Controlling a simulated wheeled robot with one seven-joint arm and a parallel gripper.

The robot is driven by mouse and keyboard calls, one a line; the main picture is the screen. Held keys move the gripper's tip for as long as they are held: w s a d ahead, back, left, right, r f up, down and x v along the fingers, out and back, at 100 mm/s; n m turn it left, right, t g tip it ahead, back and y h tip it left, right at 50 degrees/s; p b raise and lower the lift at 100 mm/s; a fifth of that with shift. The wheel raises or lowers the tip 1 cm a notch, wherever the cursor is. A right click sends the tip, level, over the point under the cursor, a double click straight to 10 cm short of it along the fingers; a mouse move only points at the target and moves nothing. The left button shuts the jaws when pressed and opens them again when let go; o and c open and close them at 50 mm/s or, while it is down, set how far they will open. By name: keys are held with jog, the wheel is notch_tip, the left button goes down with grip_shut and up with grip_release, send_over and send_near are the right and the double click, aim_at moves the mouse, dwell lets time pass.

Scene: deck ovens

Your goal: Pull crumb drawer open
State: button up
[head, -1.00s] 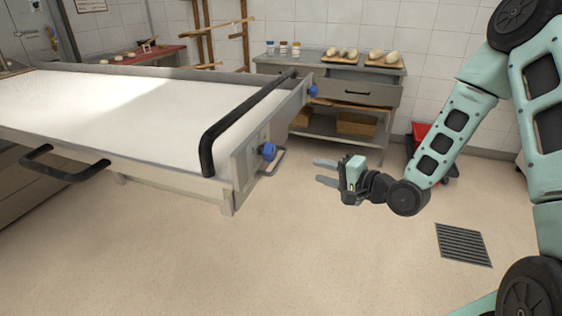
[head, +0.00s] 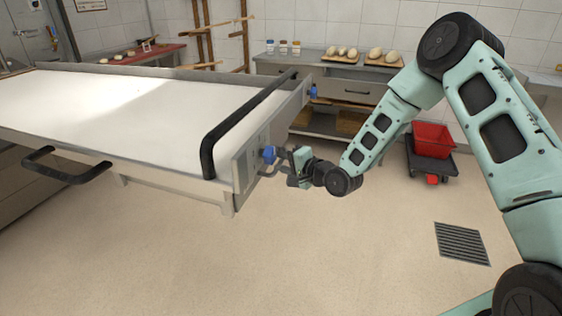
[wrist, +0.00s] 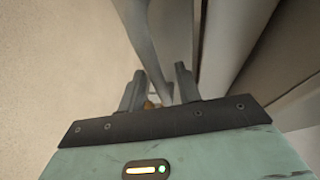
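A pale metal bow handle (head: 277,169) sticks out from the grey end panel (head: 245,172) of the large white-topped deck, below a blue knob (head: 269,154). I take this to be the crumb drawer's handle, but no label shows. My gripper (head: 284,160) is at this handle, pointing left toward the panel. In the wrist view my gripper (wrist: 160,88) has its two fingers apart, with a grey bar (wrist: 150,50) running down between them. A gap shows beside the bar, so the fingers do not look closed on it. The panel looks flush with the deck's end.
A black bar (head: 240,122) runs along the deck's end above the panel, and a black handle (head: 65,170) juts from its front side. A red bin (head: 433,138) stands on a dolly at the right. The floor in front is clear, with a drain grate (head: 462,244).

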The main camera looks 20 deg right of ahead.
grip_shut()
jog(key=s+d+p, duration=0.2)
jog(key=s+d, duration=0.6)
jog(key=d, duration=0.4)
jog(key=s+d+p, duration=0.2)
jog(key=s+d, duration=0.7)
jog(key=d, duration=0.3)
jog(key=shift+s, duration=0.25)
grip_release()
jog(key=v, duration=1.7)
jog(key=shift+s+b, duration=0.2)
jog(key=shift+b, duration=0.25)
jog(key=shift+d, duration=0.15)
